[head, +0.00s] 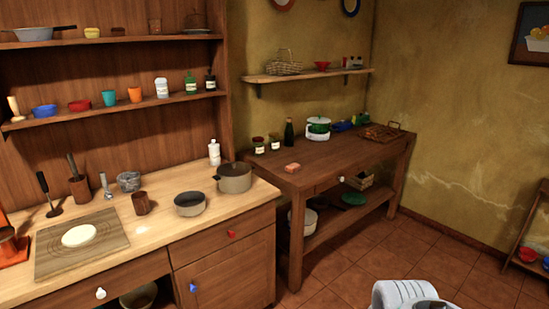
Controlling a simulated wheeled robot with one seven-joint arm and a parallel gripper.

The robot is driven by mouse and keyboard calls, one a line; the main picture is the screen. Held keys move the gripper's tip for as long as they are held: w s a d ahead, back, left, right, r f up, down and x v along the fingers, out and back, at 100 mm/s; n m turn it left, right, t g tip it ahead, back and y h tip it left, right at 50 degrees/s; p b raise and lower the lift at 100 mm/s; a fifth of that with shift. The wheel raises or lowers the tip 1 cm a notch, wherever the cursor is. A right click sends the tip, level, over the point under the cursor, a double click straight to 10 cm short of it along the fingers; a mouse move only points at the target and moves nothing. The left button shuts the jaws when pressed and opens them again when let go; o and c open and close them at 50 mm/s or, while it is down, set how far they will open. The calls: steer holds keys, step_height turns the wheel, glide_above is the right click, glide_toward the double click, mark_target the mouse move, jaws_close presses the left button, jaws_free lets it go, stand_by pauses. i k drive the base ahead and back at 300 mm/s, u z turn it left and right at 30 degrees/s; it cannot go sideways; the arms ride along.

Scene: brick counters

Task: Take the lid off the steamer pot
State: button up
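A white pot with green showing on its side and a pale lid on top (318,127) stands on the dark wooden side table (345,150). It looks most like the steamer pot, and its lid appears to be on. A beige-grey pot (234,179) with a flat top stands at the right end of the light counter; I cannot tell which of the two the task names. A white part of my arm shows at the bottom edge, right of centre, well apart from both pots. My gripper's fingers are not in view.
Jars and a dark bottle (288,133) stand left of the white pot; a wicker tray (382,133) lies to its right. A red block (292,168) is near the table's front. An open grey pan (189,204) sits on the counter. The tiled floor (390,260) before the table is clear.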

mark_target(235, 169)
steer(key=i, duration=2.4)
steer(key=u, duration=3.55)
